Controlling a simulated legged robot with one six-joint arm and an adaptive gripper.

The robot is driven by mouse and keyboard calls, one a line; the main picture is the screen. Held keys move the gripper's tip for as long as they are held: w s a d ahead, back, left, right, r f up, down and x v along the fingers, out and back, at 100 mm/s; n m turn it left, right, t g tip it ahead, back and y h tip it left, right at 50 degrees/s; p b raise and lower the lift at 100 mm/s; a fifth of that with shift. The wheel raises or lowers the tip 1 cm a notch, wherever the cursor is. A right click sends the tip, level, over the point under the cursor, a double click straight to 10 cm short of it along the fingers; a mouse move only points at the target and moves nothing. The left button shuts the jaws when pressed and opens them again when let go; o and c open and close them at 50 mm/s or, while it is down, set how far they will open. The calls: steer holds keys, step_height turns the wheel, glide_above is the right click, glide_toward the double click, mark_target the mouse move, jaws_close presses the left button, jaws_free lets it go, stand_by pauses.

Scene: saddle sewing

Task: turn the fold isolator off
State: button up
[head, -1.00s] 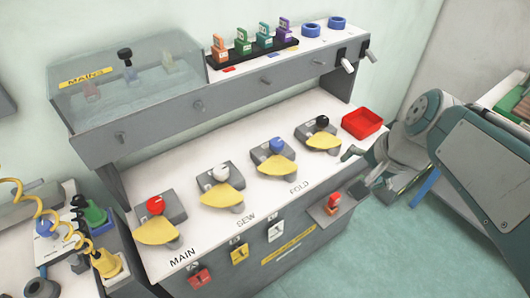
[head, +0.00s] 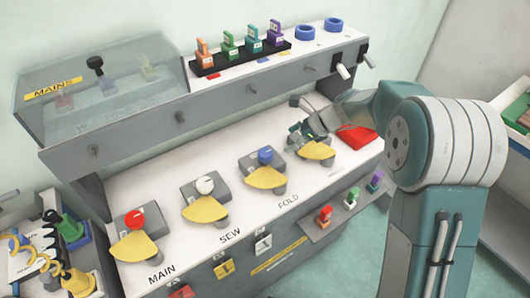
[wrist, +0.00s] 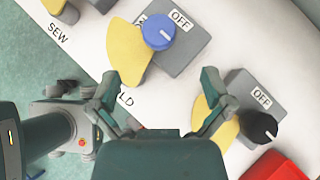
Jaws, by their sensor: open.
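The bench carries a row of grey isolators, each with a round knob and a yellow plate. The fold isolator's blue knob (head: 265,155) stands behind the FOLD label (head: 288,200). In the wrist view the blue knob (wrist: 157,32) sits at top centre beside an OFF label (wrist: 181,19); its white mark points toward the lower right of the picture. My gripper (head: 298,117) is over the black-knob isolator at the right end, right of the blue knob.
A black knob (wrist: 258,128) with its own OFF label and a red tray (head: 357,137) lie to the right. White (head: 205,185) and red (head: 135,219) knobs stand left. A shelf (head: 230,92) with coloured tags overhangs the back. Hasps line the front edge.

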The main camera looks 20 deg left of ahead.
mark_target(267, 152)
steer(key=x, duration=1)
steer(key=shift+d, duration=0.1)
steer(key=c, duration=1.3)
